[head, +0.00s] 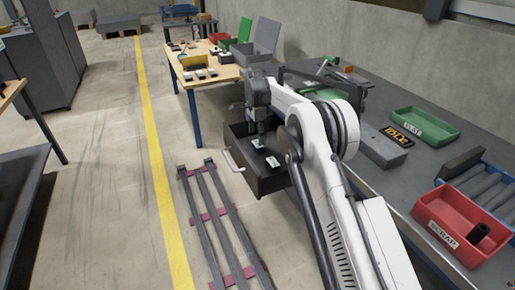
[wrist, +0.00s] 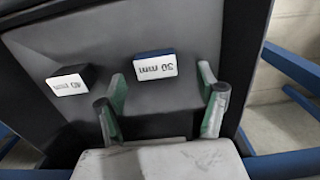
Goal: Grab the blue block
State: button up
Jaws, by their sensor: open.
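The blue block (wrist: 153,53) has a white label reading 30 mm. It lies in the open dark drawer (wrist: 205,30), a little beyond and between my fingers in the wrist view. My gripper (wrist: 162,88) is open with green-lined fingers on either side and nothing between them. In the head view my gripper (head: 257,131) hangs over the drawer (head: 267,185), close to a small white-labelled block (head: 258,143); its colour is unclear there. A black block (wrist: 73,78) labelled 40 mm lies to the left in the wrist view.
A grey bench (head: 385,180) at right carries a green tray (head: 424,125) and a red SCRAP bin (head: 465,228). A wooden table (head: 205,72) stands behind. Dark rails (head: 215,215) lie on the floor at left.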

aim_at(257, 143)
jog(key=f, duration=0.1)
jog(key=f+b, duration=0.1)
jog(key=f, duration=0.3)
jog(key=shift+s+d, duration=0.2)
jog(key=shift+d, duration=0.05)
jog(key=shift+r, duration=0.1)
jog(key=c, duration=1.5)
jog(key=shift+r, duration=0.1)
